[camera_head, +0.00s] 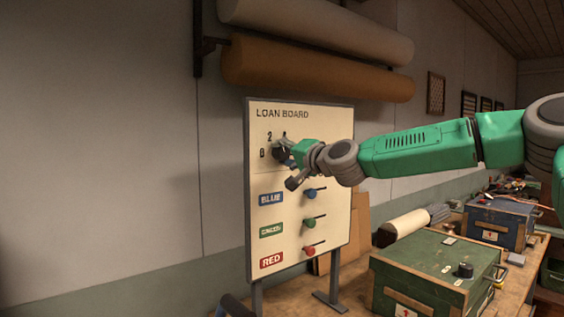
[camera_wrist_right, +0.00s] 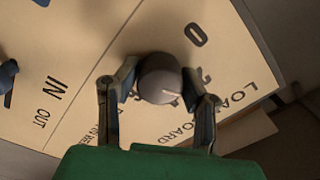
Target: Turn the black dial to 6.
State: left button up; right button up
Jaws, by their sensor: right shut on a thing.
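The loan board (camera_head: 262,180) stands upright and shows "0", "2" and "4" around the black dial (camera_head: 280,150); my right gripper (camera_head: 291,160) covers the dial's right side, and no 6 can be read. In the right wrist view the dial (camera_wrist_right: 160,78) is a dark round knob between the two fingers of my right gripper (camera_wrist_right: 160,84), which is shut on it. A short pale mark on the knob points to the lower right of that picture, on the side of the partly hidden numbers. Its exact number cannot be told.
Below the dial are blue (camera_head: 310,192), green (camera_head: 309,223) and red (camera_head: 309,251) slider knobs on the board. A green box (camera_head: 432,272) with a black knob and a blue box (camera_head: 499,222) stand on the bench at right. Rolls (camera_head: 318,70) hang above.

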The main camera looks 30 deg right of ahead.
jog(key=m+b, duration=0.1)
jog(key=m, duration=0.1)
jog(key=f+m+b, duration=0.1)
jog(key=m, duration=0.2)
jog(key=shift+f+m, duration=0.1)
jog(key=shift+m, duration=0.2)
jog(key=m+b, duration=0.2)
jog(key=m, duration=0.3)
jog(key=shift+m+b, duration=0.3)
jog(key=shift+b, duration=0.05)
jog(key=m+b, duration=0.2)
jog(key=m, duration=0.4)
jog(key=shift+b, duration=0.3)
jog(key=m+b, duration=0.1)
jog(key=m, duration=0.1)
jog(key=m+b, duration=0.1)
jog(key=m, duration=0.2)
jog(key=shift+r+h, duration=0.2)
jog(key=shift+h, duration=0.1)
jog(key=shift+r+m, duration=0.1)
jog(key=shift+m, duration=0.2)
jog(key=o, duration=1.1)
jog(key=shift+d, duration=0.1)
jog(key=shift+o, duration=0.2)
jog(key=shift+w, duration=0.15)
jog(key=shift+d+r, duration=0.1)
jog(key=shift+r, duration=0.05)
